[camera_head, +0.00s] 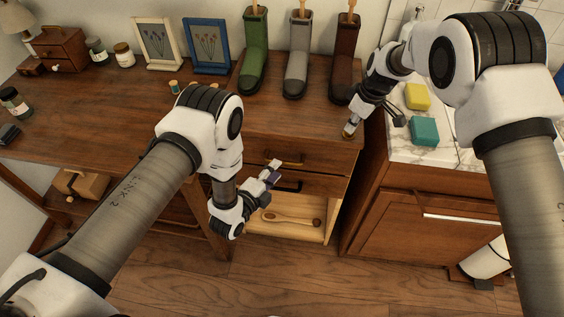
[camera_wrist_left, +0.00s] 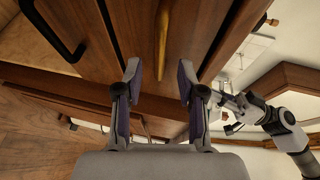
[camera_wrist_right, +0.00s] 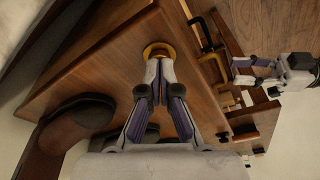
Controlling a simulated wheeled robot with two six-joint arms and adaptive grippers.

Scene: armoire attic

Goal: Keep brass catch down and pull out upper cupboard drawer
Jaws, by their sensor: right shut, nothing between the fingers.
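The upper cupboard drawer (camera_head: 315,156) appears shut under the cupboard top. I cannot tell how far the catch is pressed.
A lower drawer with a black handle (camera_wrist_left: 58,32) sits below, above an open shelf holding a wooden brush (camera_head: 290,218). Green (camera_head: 254,50), grey (camera_head: 296,60) and brown (camera_head: 344,58) boots stand on top. A marble counter (camera_head: 452,150) with sponges is at right.

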